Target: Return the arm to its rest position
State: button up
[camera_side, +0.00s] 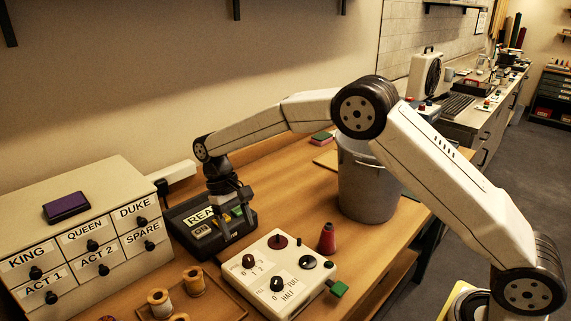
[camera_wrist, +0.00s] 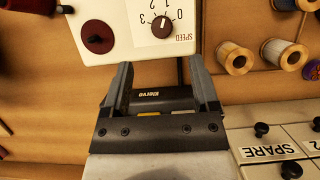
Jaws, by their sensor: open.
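My gripper (camera_side: 232,222) is low over a black device (camera_side: 180,214) with a white label beginning "REA", near the middle of the wooden table in the side view. The arm is stretched out from the right. In the wrist view my gripper (camera_wrist: 162,78) has its two dark fingers apart, with no object clearly held. Part of a black body with small white lettering (camera_wrist: 152,98) shows between the fingers, and the fingers and palm hide much of it. I cannot tell whether the fingers touch the device.
A white control box (camera_side: 278,272) with knobs stands in front, with a red cone (camera_side: 327,238) beside it. A drawer cabinet (camera_side: 82,232) is at left, with a purple pad (camera_side: 66,207) on top. Thread spools (camera_side: 194,281) sit in front. A grey bin (camera_side: 366,185) stands under the arm.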

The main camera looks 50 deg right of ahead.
jog(key=s+d+t, duration=0.3)
jog(key=s+d, duration=0.2)
jog(key=s, duration=0.5)
jog(key=s+d+t, duration=0.4)
jog(key=s+d, duration=0.2)
jog(key=s, duration=0.5)
jog(key=shift+s+d, duration=0.2)
jog(key=shift+s, duration=0.1)
jog(key=shift+w, duration=0.1)
